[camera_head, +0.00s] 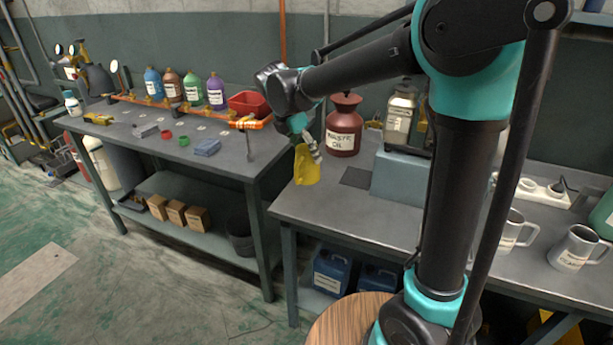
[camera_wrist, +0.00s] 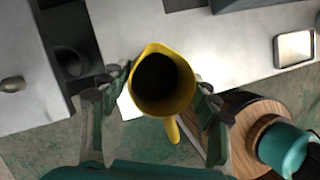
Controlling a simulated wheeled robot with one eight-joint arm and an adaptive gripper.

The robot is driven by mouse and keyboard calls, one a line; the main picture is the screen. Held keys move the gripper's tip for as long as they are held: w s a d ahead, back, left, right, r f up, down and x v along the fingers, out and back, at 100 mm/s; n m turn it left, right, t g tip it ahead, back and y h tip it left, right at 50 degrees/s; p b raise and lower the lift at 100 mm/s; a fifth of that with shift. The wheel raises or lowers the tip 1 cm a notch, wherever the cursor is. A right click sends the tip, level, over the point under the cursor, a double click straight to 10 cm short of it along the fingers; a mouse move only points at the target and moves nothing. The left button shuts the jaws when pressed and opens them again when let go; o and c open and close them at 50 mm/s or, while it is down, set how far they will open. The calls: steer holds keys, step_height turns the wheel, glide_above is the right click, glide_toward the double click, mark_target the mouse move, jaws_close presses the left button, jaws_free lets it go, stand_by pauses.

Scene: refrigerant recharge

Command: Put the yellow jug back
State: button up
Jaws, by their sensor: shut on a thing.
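The yellow jug (camera_head: 307,166) hangs in the air at the left front corner of the right workbench (camera_head: 330,211). In the wrist view the yellow jug (camera_wrist: 184,88) is seen from above, with a dark inside and its handle toward the bottom of the picture. My gripper (camera_head: 307,145) is shut on it, with a finger on either side of the jug in the wrist view (camera_wrist: 160,95). The jug looks roughly upright and apart from the bench top. Its spot on the bench cannot be told for sure.
A red waste oil can (camera_head: 343,125) stands just right of the jug. A grey-blue box (camera_head: 400,178) sits farther right, with metal mugs (camera_head: 575,249) beyond. The left workbench (camera_head: 200,150) carries bottles and a red tray (camera_head: 249,103). A gap lies between the benches.

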mark_target(306, 175)
steer(key=shift+f, duration=4.25)
steer(key=shift+f, duration=0.1)
steer(key=o, duration=1.7)
steer(key=v, duration=1.2)
